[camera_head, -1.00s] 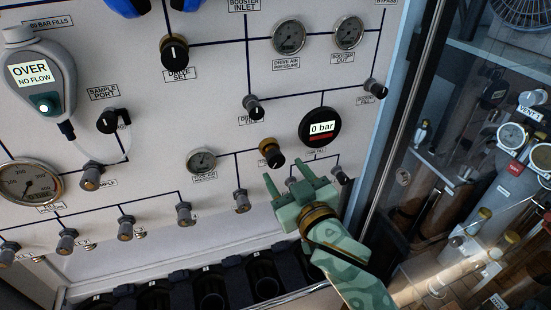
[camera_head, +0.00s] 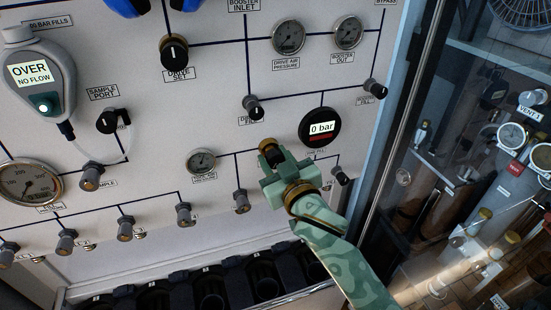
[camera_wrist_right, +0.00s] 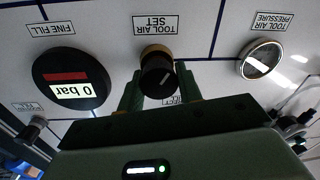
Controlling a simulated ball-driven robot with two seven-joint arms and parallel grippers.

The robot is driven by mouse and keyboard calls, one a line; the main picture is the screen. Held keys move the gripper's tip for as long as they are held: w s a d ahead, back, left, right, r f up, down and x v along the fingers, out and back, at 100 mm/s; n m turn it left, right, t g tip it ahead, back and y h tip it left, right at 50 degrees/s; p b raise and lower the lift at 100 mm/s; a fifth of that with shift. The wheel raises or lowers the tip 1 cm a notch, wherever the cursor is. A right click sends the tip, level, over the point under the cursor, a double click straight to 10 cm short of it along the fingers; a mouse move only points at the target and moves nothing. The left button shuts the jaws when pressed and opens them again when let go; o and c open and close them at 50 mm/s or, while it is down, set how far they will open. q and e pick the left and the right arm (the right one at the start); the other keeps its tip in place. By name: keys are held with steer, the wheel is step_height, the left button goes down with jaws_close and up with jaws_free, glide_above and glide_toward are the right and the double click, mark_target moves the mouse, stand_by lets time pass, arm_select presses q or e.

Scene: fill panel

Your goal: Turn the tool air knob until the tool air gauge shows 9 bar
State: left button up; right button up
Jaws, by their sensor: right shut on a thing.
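The tool air knob (camera_wrist_right: 157,75) is black with a brass collar and sits under the upside-down label TOOL AIR SET in the right wrist view. In the head view the knob (camera_head: 270,147) is partly covered by my right gripper (camera_head: 272,157). My right gripper (camera_wrist_right: 157,90) is shut on the knob, one finger on each side. The tool air gauge (camera_wrist_right: 262,60) is a small round dial beside the knob in the wrist view. The gauge (camera_head: 201,161) also shows in the head view; its reading is too small to tell. My left gripper is not in view.
A black digital gauge (camera_head: 320,127) reading 0 bar is just up and right of the knob. Small valves (camera_head: 241,202) line the panel below. A dark row of holders (camera_head: 210,300) runs along the bottom. A glass door frame (camera_head: 400,130) stands to the right.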

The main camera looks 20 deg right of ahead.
steer(key=shift+r+n+p, duration=0.35)
steer(key=shift+n+p, duration=0.45)
steer(key=shift+p, duration=0.45)
steer(key=shift+f+n+p, duration=0.25)
steer(key=shift+n+p, duration=0.15)
steer(key=shift+n, duration=0.1)
steer(key=shift+f, duration=0.1)
steer(key=o, duration=0.9)
steer(key=shift+o, duration=0.2)
steer(key=s+d+b, duration=0.1)
steer(key=s, duration=1.5)
steer(key=shift+s+d, duration=0.15)
steer(key=shift+d, duration=0.2)
